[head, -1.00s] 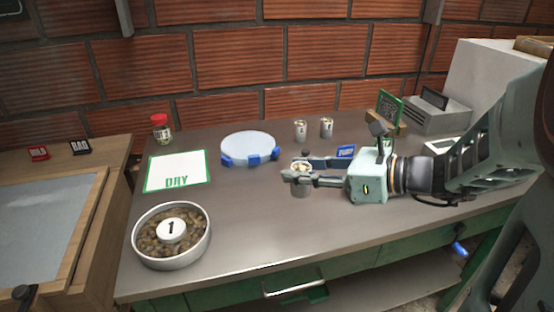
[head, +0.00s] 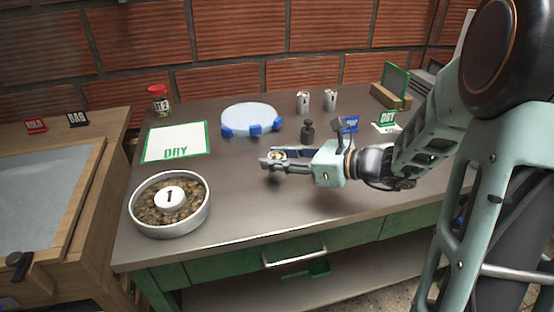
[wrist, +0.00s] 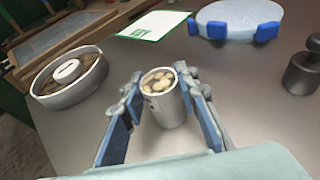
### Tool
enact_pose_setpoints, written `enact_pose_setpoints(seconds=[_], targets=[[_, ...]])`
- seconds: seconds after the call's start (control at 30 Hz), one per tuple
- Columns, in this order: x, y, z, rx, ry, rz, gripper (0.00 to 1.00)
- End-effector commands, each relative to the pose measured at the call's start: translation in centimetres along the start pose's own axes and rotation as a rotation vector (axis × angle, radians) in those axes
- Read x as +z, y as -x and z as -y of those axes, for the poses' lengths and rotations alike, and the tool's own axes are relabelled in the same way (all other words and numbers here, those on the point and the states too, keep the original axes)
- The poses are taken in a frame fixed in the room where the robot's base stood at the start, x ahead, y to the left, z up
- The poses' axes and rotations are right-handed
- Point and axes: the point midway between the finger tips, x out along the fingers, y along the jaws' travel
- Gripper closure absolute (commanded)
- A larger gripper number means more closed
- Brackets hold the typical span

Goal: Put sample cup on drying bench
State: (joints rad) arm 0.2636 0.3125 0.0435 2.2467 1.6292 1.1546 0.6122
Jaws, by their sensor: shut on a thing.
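The sample cup, a small metal cup with pale beans in it (wrist: 168,106), stands upright between the blue-padded fingers of my gripper (wrist: 163,90) in the wrist view. My gripper is shut on it. In the head view, my gripper (head: 272,158) is over the middle of the grey metal bench (head: 235,210), with a dark shadow below it. The cup is mostly hidden by the fingers there. A white mat with a green border marked DRY (head: 176,141) lies on this bench, left of my gripper and apart from it.
A round tray of beans with a 1 marker (head: 170,226) stands at the bench's front left. A pale disc with blue clamps (head: 250,117) is behind my gripper. A dark weight (head: 308,132) stands right of the disc. Two metal cups (head: 304,101) stand at the back.

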Motion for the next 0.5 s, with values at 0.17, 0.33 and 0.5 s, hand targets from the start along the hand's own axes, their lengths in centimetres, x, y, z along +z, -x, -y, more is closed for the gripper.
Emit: enact_pose_setpoints(seconds=[0.17,0.33,0.5], targets=[[-0.06,-0.02,0.01,0.000,0.001,0.001,0.96],[-0.19,-0.05,0.00,0.000,0.000,0.000,0.62],[-0.18,-0.05,0.00,0.000,0.000,0.000,0.54]])
